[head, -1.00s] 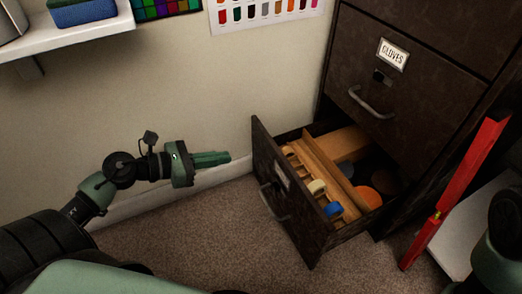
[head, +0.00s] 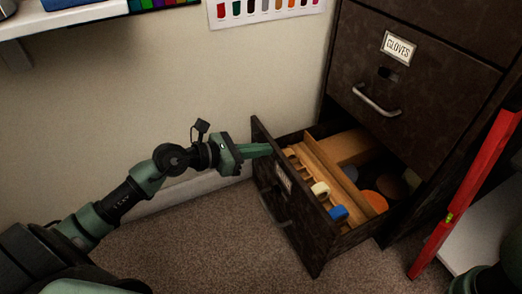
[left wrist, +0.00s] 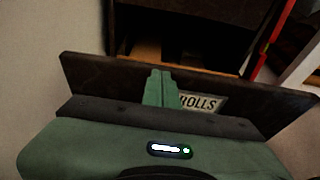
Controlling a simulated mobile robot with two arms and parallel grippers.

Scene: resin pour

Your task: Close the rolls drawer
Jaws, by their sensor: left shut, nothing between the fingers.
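The rolls drawer (head: 301,219) is the bottom drawer of a dark brown cabinet and stands pulled out, with rolls and wooden dividers inside. Its front has a curved handle (head: 273,208) and a label, which reads "ROLLS" in the left wrist view (left wrist: 203,104). My left gripper (head: 268,150) is shut and empty, its green fingertips close to the drawer front near its upper far end. In the left wrist view the fingertips (left wrist: 160,88) overlap the drawer front beside the label; I cannot tell whether they touch it. My right gripper is not in view.
The gloves drawer (head: 428,90) above is shut. A red upright bar (head: 470,190) and a pale surface (head: 490,215) stand right of the cabinet. A white shelf (head: 70,15) is at upper left. The carpet (head: 200,240) before the drawer is clear.

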